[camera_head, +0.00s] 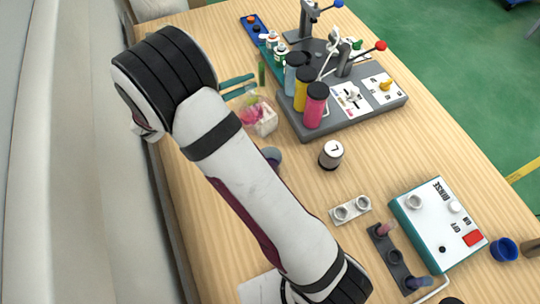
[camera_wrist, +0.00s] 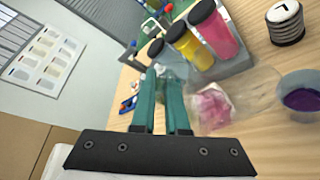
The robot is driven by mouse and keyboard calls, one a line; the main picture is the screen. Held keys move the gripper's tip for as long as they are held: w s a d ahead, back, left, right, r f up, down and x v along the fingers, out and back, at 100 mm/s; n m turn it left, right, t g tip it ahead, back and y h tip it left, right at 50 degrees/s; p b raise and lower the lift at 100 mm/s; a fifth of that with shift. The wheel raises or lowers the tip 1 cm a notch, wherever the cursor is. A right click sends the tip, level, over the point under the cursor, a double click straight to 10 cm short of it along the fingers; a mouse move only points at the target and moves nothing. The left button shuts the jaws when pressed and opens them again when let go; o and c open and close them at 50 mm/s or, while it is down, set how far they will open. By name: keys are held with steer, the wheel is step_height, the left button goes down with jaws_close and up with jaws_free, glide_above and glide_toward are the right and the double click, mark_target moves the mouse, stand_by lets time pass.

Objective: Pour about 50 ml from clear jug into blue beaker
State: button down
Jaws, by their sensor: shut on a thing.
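My gripper (camera_wrist: 170,75) has teal fingers and is shut on the clear jug (camera_wrist: 255,85), apparently by its near side; the exact grip is hard to see through the clear wall. The jug shows pink patches and seems tilted. In the head view the jug (camera_head: 258,115) is beside the teal fingers (camera_head: 240,84), above the table. A blue-grey beaker (camera_head: 273,156), partly hidden by my arm, stands near the jug. In the wrist view this beaker (camera_wrist: 308,82) has purple inside, at the right edge. I cannot see a pouring stream.
Pink (camera_head: 315,105), yellow (camera_head: 302,92) and grey-blue bottles stand on a grey stand (camera_head: 375,110) just behind the jug. A dark jar with a white lid (camera_head: 331,153) stands right of the beaker. A rinse box (camera_head: 440,220) and blue cup (camera_head: 504,249) are front right.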

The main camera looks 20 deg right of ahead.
steer(key=shift+w+n, duration=0.4)
steer(key=shift+g, duration=0.3)
stand_by(1.0)
steer(key=shift+w+n, duration=0.3)
steer(key=shift+w, duration=0.05)
steer(key=w+f+n+g, duration=0.4)
steer(key=w+f+n, duration=0.1)
steer(key=w, duration=0.3)
steer(key=shift+a+n+g+b, duration=0.2)
steer(key=shift+n+g+b, duration=0.1)
steer(key=shift+n, duration=0.1)
